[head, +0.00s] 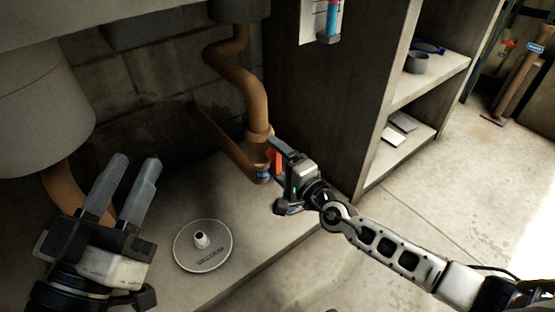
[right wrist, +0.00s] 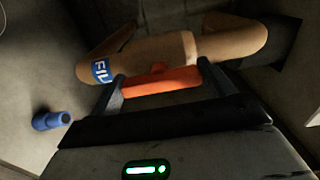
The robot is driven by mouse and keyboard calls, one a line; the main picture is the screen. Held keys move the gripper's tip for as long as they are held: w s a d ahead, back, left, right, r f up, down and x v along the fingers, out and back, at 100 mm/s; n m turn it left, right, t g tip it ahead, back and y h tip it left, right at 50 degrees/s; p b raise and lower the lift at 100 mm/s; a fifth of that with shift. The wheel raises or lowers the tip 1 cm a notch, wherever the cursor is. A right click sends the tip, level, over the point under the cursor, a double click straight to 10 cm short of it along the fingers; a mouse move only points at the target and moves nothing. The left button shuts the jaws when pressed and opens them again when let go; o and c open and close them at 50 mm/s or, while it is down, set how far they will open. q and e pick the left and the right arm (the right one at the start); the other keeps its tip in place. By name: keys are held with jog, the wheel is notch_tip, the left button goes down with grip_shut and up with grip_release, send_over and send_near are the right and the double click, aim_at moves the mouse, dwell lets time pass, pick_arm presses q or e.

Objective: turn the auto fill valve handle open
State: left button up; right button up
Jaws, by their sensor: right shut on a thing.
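The auto fill valve handle is an orange-red lever (right wrist: 160,82) on a brown pipe (right wrist: 140,58) that carries a blue label with white letters (right wrist: 103,70). In the head view a small part of the handle (head: 277,160) shows behind my right gripper. My right gripper (right wrist: 160,86) is shut on the handle, one finger at each end of it in the right wrist view. It also shows in the head view (head: 275,172). My left gripper (head: 138,172) is open and empty, fingers pointing up, left of the pipe.
A round metal disc with a central knob (head: 203,246) lies on the ledge between the grippers. Shelves (head: 430,85) with small items stand right of the pipe. A large grey cylinder (head: 40,100) is at the left. A blue cylindrical thing (right wrist: 52,121) shows in the right wrist view.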

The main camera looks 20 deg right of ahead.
jog(key=o, duration=0.9)
jog(key=shift+s+d, duration=0.1)
jog(key=shift+s, duration=0.1)
pick_arm(q)
jog(key=f+n+g+p, duration=0.1)
jog(key=s+f+n+g+y+p, duration=0.1)
jog(key=f, duration=0.1)
jog(key=s+d+f+n+g+p, duration=0.1)
jog(key=f, duration=0.1)
jog(key=shift+n+y, duration=0.3)
jog(key=shift+y, duration=0.1)
pick_arm(e)
jog(key=v, duration=1.5)
jog(key=shift+s, duration=0.25)
jog(key=shift+d, duration=0.1)
